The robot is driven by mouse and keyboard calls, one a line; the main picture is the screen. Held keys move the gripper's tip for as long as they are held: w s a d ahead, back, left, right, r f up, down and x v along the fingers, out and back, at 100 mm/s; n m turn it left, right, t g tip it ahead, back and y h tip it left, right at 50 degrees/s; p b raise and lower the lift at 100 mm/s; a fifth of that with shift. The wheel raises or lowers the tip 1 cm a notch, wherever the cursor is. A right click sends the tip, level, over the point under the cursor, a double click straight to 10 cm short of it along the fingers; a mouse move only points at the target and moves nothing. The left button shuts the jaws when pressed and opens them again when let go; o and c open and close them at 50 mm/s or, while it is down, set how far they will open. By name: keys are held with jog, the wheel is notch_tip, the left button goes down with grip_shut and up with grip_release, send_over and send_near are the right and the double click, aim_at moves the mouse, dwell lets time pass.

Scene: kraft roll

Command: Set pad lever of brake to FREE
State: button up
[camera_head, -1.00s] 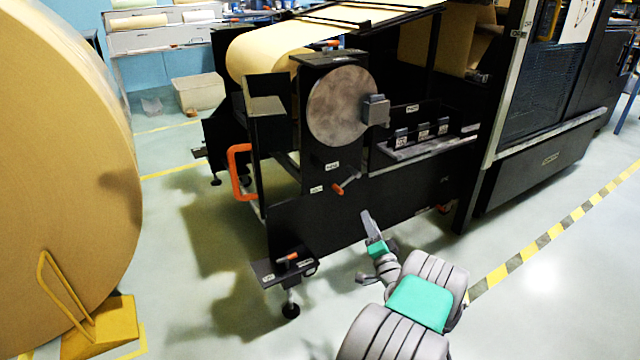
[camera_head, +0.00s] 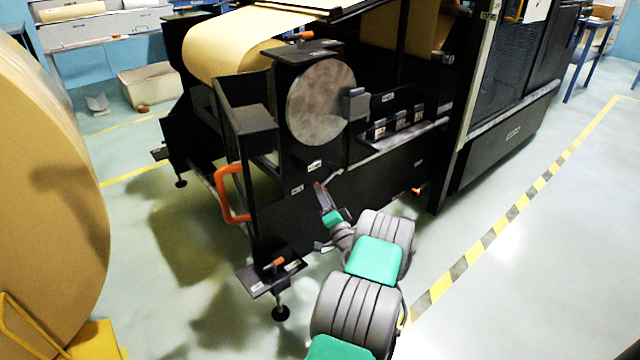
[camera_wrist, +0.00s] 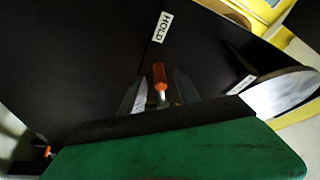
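The brake's pad lever, with an orange handle (camera_wrist: 160,76), stands between my gripper's fingertips in the wrist view. The handle points toward the white HOLD label (camera_wrist: 162,27). My gripper (camera_wrist: 160,94) is open, with a finger on each side of the lever and gaps still showing. In the head view my gripper (camera_head: 322,194) is at the black machine's front panel, below the grey disc (camera_head: 320,100), and largely covers the lever. A second white label (camera_wrist: 241,85) lies to the right in the wrist view; its text is too small to read.
An orange grab handle (camera_head: 230,195) and a small bracket with an orange lever (camera_head: 275,264) are left of my arm. Another orange knob (camera_head: 417,191) is right on the panel. A large kraft roll (camera_head: 50,170) stands at far left. Floor at right is clear.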

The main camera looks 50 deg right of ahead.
aim_at(329, 178)
jog(key=shift+x, duration=1.2)
jog(key=shift+w+d, duration=0.25)
jog(key=shift+w, duration=0.2)
jog(key=shift+c, duration=0.5)
grip_shut()
